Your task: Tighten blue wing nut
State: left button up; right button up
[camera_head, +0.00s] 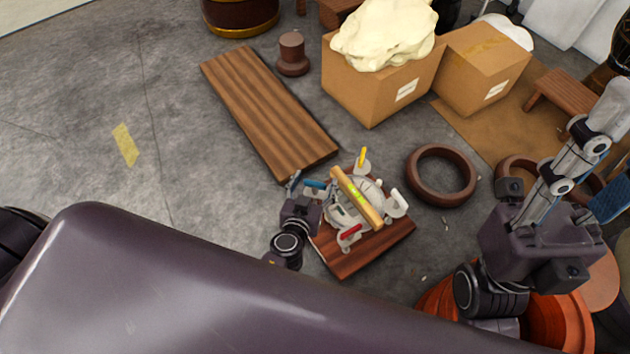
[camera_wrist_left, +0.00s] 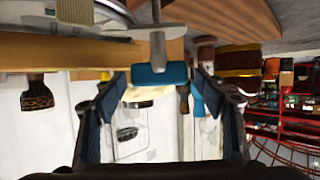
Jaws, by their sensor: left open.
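The blue wing nut (camera_head: 315,184) sits at the upper left of a metal goblet drum fixture (camera_head: 350,205) on a dark red wooden board (camera_head: 375,252). In the left wrist view the blue wing nut (camera_wrist_left: 159,75) is a wide blue bar below a grey metal post, lying between the fingertips. My left gripper (camera_head: 303,183) is open, with a finger on either side of the nut (camera_wrist_left: 160,82). Its blue pads look apart from the nut's ends.
The fixture also carries a yellow (camera_head: 362,158), a red (camera_head: 350,233) and a white wing nut (camera_head: 397,203), with a light wooden bar (camera_head: 356,197) across it. A long plank (camera_head: 265,110), a brown ring (camera_head: 441,175) and cardboard boxes (camera_head: 375,90) lie beyond. Grey floor at left is free.

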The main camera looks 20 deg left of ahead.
pick_arm(q)
jog(key=shift+c, duration=0.2)
jog(key=c, duration=1.1)
jog(key=shift+c, duration=0.3)
